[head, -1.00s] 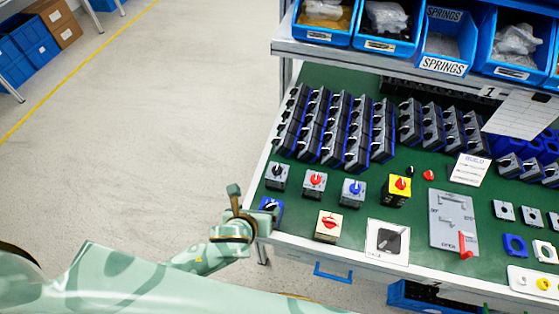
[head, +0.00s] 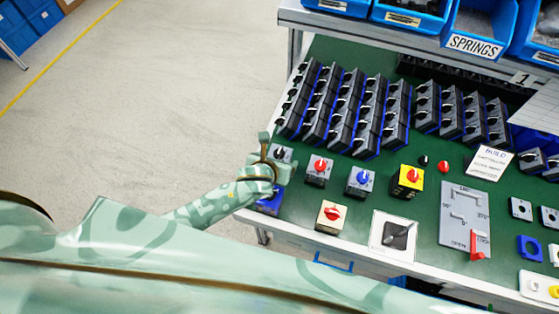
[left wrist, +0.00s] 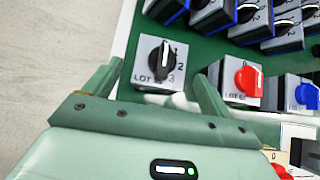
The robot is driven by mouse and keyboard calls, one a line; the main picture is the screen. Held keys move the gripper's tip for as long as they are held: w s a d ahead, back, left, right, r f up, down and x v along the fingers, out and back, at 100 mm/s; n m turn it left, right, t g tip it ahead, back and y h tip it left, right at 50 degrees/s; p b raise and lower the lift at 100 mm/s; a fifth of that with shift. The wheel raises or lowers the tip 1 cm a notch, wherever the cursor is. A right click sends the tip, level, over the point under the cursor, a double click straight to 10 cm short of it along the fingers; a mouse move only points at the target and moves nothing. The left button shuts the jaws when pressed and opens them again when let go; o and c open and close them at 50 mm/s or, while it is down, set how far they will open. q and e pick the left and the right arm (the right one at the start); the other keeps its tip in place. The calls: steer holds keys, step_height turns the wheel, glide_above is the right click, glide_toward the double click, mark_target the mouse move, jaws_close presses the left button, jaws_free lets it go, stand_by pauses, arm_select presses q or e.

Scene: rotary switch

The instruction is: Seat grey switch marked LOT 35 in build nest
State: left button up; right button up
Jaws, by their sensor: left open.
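A grey switch with a black knob (left wrist: 160,64) lies in the left wrist view between the two fingers of my left gripper (left wrist: 158,76). Its label starts with LOT, but the knob hides part of the number. In the head view this switch (head: 281,153) is partly behind my left gripper (head: 272,153), which is open at the bench's left edge. I cannot tell whether the fingers touch it. Grey switches with a red knob (head: 319,168) and a blue knob (head: 360,181) stand to its right. A grey fixture plate (head: 458,205) with angle marks and a red lever (head: 477,246) lies further right.
Rows of dark switches (head: 345,108) stand behind. A BUILD card (head: 489,162) lies behind the plate. Blue bins (head: 410,14) sit on the shelf above.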

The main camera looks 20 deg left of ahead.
arm_select(q)
steer(key=b+x, duration=0.2)
steer(key=x, duration=0.2)
steer(key=shift+f, duration=0.35)
steer(key=shift+w+f, duration=0.1)
steer(key=shift+w, duration=0.05)
steer(key=shift+c, duration=1.2)
steer(key=c, duration=0.9)
steer(key=shift+c, duration=0.2)
